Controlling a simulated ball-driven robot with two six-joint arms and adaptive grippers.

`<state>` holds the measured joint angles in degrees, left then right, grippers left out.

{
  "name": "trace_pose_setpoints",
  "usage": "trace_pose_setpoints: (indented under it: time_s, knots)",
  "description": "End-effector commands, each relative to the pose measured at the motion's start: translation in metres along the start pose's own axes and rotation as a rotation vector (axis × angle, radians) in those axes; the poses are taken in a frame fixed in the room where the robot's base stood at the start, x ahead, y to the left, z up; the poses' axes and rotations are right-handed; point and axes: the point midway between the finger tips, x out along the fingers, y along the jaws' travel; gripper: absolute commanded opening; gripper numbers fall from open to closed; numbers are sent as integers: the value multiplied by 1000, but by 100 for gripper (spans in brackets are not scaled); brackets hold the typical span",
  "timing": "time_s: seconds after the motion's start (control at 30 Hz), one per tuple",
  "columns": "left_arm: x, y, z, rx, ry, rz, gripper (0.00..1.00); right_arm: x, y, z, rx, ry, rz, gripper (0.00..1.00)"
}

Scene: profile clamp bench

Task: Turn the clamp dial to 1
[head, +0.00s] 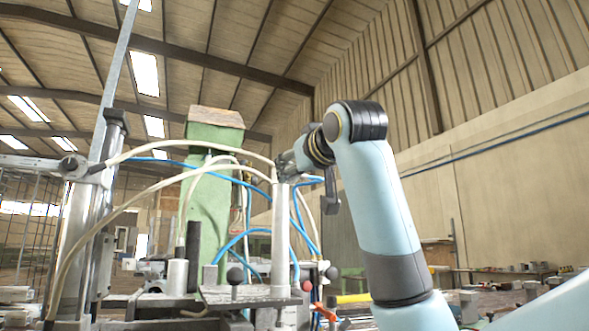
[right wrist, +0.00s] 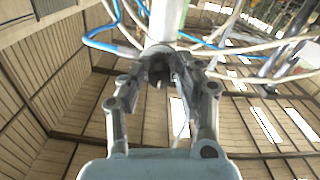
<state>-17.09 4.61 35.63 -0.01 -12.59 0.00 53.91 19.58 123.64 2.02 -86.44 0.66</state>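My right gripper (head: 287,166) reaches in from the right in the head view, beside the top of an upright grey metal cylinder (head: 280,235) on the clamp bench. In the right wrist view my right gripper (right wrist: 160,78) has its two fingers spread apart. A dark round part (right wrist: 158,62) at the end of a pale cylinder (right wrist: 166,18) shows between the fingertips; I cannot tell whether they touch it. I cannot be sure that this part is the clamp dial, and no number can be read. My left gripper is not in view.
White hoses (head: 125,205) and blue hoses (head: 297,215) arch around the cylinder, close to my right gripper. A green machine column (head: 208,215) stands behind, and a shiny metal post (head: 75,235) stands at the left. Several ball-ended levers are low on the bench.

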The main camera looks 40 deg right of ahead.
Motion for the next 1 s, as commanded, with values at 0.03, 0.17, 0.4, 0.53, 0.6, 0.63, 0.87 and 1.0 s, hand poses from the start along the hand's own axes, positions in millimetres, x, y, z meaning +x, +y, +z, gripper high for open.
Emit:
trace_pose_setpoints:
  time_s: [0.03, 0.17, 0.4, 0.53, 0.6, 0.63, 0.87, 1.0]
  knots:
    - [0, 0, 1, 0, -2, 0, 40, 0, 0, 0, 0, 0, 0, 26]
    - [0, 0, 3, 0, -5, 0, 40, 0, 0, 0, 0, 0, 0, 9]
    - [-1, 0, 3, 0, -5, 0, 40, 0, 0, 0, -2, -1, -1, 0]
    - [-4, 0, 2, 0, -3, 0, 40, 0, 0, 0, -19, -2, -1, 0]
    - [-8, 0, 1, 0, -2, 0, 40, 0, 0, -1, -39, -2, -1, 0]
    - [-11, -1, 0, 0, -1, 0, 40, 0, 0, -2, -50, -2, -1, 0]
    - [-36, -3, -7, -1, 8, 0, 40, 0, 1, -4, -193, -5, -2, 0]
    - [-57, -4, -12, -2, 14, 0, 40, 0, 1, -5, -317, -5, -4, 0]
